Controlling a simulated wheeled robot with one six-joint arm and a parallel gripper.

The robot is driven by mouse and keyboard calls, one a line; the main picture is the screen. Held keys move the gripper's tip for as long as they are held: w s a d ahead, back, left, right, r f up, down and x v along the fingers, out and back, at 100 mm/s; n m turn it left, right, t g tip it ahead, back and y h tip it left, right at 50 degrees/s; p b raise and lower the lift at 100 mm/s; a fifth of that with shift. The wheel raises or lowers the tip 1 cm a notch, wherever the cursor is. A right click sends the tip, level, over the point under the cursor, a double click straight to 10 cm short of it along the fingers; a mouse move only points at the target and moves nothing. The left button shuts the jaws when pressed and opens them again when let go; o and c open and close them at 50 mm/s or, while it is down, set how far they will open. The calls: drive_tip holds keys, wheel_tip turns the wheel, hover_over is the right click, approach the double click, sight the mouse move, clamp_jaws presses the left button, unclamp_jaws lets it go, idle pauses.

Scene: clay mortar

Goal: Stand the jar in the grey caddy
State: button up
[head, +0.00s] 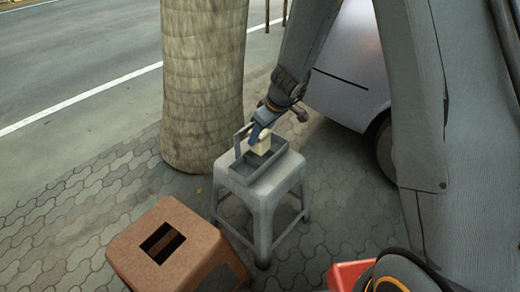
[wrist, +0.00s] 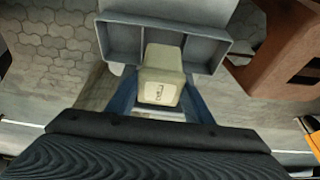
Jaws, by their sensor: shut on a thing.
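The jar (head: 262,144) is a small cream block-like container. My gripper (head: 258,132) has blue fingers and is shut on the jar; the fingers also show on both sides of it in the wrist view (wrist: 160,100). The grey caddy (head: 240,179) is an open tray with a raised handle and a divider, standing on a grey stool. The jar is over the caddy's back part in the head view. In the wrist view it overlaps the caddy's near wall and hides part of the inside. I cannot tell whether its base is inside or above a compartment.
The grey stool (head: 262,205) bears the caddy. A brown stool (head: 170,245) with a square hole stands at the front left. A thick tree trunk (head: 203,80) rises close behind the caddy. A pale vehicle (head: 350,60) stands at the back right. A red object (head: 348,275) shows at the bottom.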

drive_tip(key=shift+f+b, duration=1)
drive_tip(key=shift+f, duration=1.8)
drive_tip(key=shift+f+b, duration=0.3)
drive_tip(key=shift+b, duration=0.3)
drive_tip(key=o, duration=1.1)
drive_tip(key=shift+s, duration=0.1)
drive_tip(key=shift+f, duration=0.1)
drive_tip(key=shift+s+p, duration=0.1)
drive_tip(key=shift+p, duration=0.3)
